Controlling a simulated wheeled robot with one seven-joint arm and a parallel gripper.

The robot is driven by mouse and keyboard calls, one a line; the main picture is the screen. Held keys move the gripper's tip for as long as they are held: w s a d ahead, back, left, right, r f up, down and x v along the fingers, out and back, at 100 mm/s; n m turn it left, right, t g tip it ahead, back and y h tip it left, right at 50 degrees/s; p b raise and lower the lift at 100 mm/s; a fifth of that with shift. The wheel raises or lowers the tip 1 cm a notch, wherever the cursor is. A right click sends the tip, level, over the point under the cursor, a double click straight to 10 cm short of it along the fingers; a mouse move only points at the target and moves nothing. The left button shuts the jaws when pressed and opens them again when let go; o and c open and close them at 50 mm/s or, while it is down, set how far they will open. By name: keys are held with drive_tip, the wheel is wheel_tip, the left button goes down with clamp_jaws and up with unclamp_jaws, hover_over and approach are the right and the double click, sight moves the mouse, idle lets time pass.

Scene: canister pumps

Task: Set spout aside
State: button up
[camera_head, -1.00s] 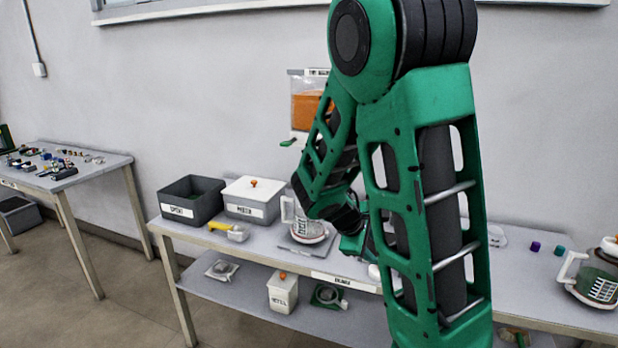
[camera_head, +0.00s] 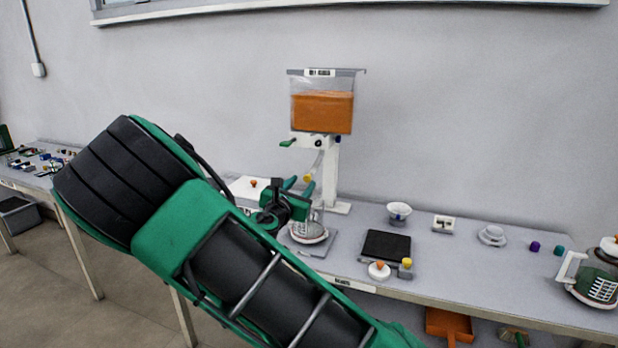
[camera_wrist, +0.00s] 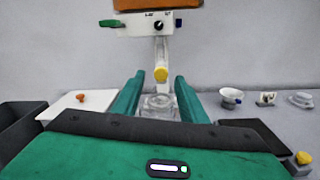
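The pale spout with a yellow end (camera_head: 308,178) hangs under the orange-filled dispenser (camera_head: 322,112) at the back of the table. In the wrist view its yellow end (camera_wrist: 161,74) shows between and beyond my two green fingers. My gripper (camera_head: 298,197) is open and level in front of the dispenser, with its fingers apart (camera_wrist: 158,92). I see nothing held, and the fingers look apart from the spout. A clear jar (camera_wrist: 158,103) shows between the fingers, below the spout.
The jar stands on a grey plate (camera_head: 322,246) under the dispenser. A white-lidded box (camera_wrist: 82,104) is left of it. A black pad (camera_head: 386,246), a white cup (camera_head: 399,213) and a glass pitcher (camera_head: 597,272) are to the right.

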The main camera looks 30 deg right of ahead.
sight(311, 171)
drive_tip(key=x, duration=0.9)
drive_tip(key=shift+a, duration=0.1)
clamp_jaws()
